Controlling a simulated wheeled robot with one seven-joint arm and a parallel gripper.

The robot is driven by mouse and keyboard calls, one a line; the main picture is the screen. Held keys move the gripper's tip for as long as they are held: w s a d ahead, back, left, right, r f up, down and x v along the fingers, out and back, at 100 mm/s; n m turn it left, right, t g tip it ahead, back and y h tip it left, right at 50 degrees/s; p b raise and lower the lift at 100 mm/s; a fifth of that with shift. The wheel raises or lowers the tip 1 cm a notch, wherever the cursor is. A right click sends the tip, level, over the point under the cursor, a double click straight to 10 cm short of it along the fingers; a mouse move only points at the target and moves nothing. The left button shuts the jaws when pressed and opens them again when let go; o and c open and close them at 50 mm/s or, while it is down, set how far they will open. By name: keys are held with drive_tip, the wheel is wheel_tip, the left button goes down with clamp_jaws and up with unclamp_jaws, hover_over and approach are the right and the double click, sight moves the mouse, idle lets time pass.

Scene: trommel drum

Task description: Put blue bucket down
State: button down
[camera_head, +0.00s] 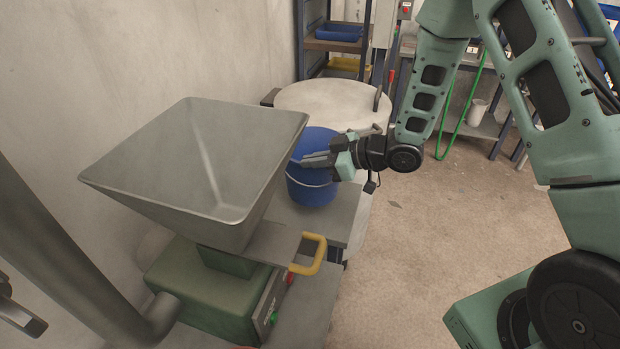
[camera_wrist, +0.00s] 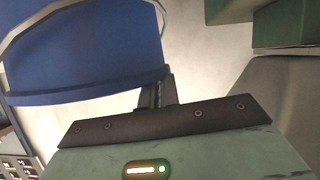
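The blue bucket (camera_head: 318,195) is upright just behind the grey hopper, over a grey platform (camera_head: 345,222). The hopper hides its left side, and I cannot tell whether its base touches the platform. Its thin wire handle hangs down the front. My gripper (camera_head: 318,160) reaches in from the right at the bucket's rim. In the wrist view the bucket (camera_wrist: 85,50) fills the upper left, and the dark fingers (camera_wrist: 160,88) are close together at the rim's edge. The gripper looks shut on the rim; the fingertips are partly hidden.
The large grey hopper (camera_head: 190,165) stands on a green machine base (camera_head: 205,285) with a yellow handle (camera_head: 308,254). A pale round drum (camera_head: 330,100) is behind the bucket. A shelf with a blue tray (camera_head: 338,32) stands at the back. The floor right of the platform is open.

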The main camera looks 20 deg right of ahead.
sight(309, 187)
drive_tip(key=shift+f, duration=2.25)
drive_tip(key=shift+f, duration=0.15)
drive_tip(key=c, duration=1.6)
unclamp_jaws()
drive_tip(key=shift+c, duration=0.2)
